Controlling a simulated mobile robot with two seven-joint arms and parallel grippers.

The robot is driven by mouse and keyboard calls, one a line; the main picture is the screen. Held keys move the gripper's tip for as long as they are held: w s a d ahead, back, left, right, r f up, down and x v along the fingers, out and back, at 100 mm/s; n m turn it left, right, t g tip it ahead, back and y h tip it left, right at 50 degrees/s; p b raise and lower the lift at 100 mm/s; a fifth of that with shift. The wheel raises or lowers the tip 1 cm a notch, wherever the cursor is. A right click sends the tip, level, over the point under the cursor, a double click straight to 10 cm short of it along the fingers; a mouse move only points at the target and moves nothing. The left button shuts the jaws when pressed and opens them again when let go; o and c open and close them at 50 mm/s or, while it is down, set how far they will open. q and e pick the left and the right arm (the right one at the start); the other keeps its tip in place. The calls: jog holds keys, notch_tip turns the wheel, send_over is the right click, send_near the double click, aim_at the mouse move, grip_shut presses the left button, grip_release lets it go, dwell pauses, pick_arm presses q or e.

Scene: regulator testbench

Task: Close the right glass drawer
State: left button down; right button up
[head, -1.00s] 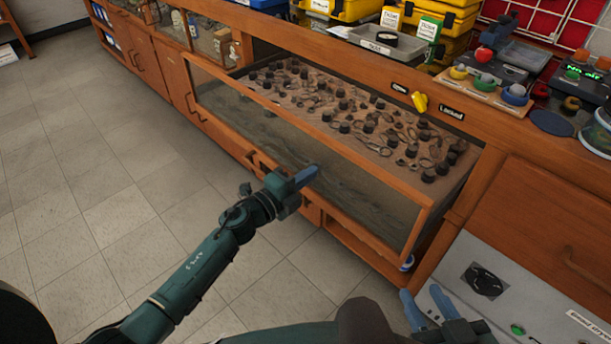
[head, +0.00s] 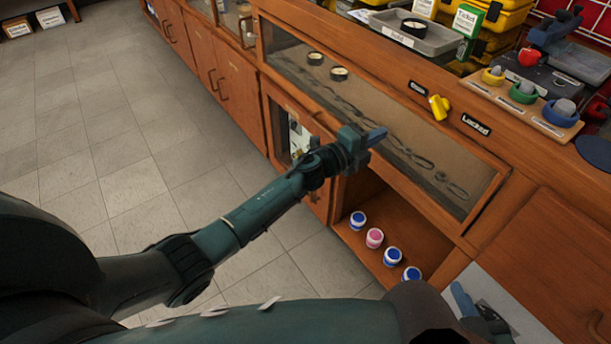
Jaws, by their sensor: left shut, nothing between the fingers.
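The right glass drawer (head: 300,70) is a long wooden-framed glass front in the cabinet. It looks flush with the cabinet face, and round items and metal tools show behind the glass. My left gripper (head: 377,136) is shut and empty, its blue fingertips in front of the lower part of the glass; I cannot tell if they touch it. My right gripper (head: 464,300) is low at the right, partly hidden by my own arm, with one blue finger clearly showing.
A yellow knob (head: 439,107) sits beside a "Locked" label above the drawer. Below is an open shelf with several small jars (head: 375,238). A grey tray (head: 412,36) and coloured rings stand on the counter. The tiled floor at left is clear.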

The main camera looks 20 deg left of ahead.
pick_arm(q)
jog(key=shift+x, duration=0.95)
pick_arm(e)
jog(key=shift+w+f, duration=0.1)
jog(key=shift+w, duration=0.3)
pick_arm(q)
jog(key=shift+r, duration=0.3)
pick_arm(e)
jog(key=shift+d, duration=0.1)
